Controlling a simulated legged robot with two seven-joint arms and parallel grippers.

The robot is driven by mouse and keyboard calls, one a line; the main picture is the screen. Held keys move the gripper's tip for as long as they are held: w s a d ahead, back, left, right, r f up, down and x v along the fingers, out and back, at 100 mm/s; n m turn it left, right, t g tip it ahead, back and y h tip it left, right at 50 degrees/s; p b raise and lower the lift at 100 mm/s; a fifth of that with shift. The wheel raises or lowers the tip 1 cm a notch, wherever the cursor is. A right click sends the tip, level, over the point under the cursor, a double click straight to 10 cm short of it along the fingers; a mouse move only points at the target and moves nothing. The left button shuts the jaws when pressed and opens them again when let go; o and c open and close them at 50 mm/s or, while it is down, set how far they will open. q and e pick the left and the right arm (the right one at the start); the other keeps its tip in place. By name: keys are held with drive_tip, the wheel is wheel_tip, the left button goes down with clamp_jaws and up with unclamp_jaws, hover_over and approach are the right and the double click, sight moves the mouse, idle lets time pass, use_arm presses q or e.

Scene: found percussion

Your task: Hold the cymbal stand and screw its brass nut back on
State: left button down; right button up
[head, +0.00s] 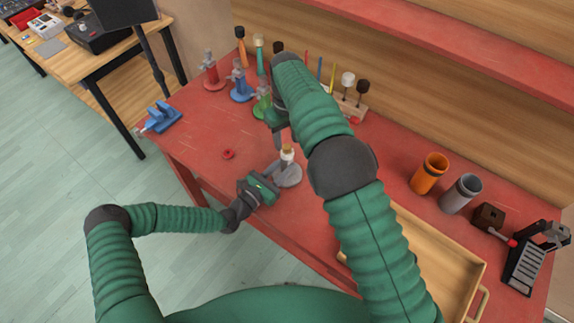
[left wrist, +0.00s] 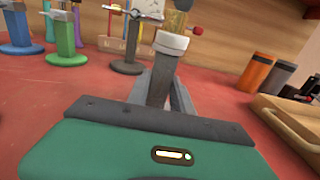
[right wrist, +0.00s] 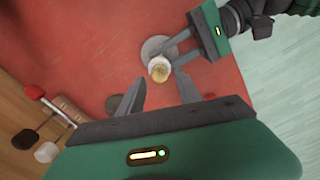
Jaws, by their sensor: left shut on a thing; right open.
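The cymbal stand (head: 290,176) is a grey post on a round grey base, upright on the red table, with a white collar near its top. A brass piece, which looks like the nut (right wrist: 160,73), sits above the white collar (left wrist: 171,43); how far it is threaded cannot be told. My left gripper (head: 275,171) is shut on the post below the collar; its fingers also show in the right wrist view (right wrist: 180,44). My right gripper (right wrist: 157,88) is open above the stand, its fingertips apart around the top. In the head view its fingers are partly hidden by my arm.
Red (head: 211,72), blue (head: 240,82) and green (head: 261,106) stands and several mallets stand behind. A small red ring (head: 228,154) lies left of the stand. A wooden tray (head: 470,262), orange cup (head: 428,174) and grey cup (head: 460,194) are at the right.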

drive_tip(key=shift+f, duration=1.4)
clamp_jaws()
drive_tip(key=shift+o, duration=0.8)
unclamp_jaws()
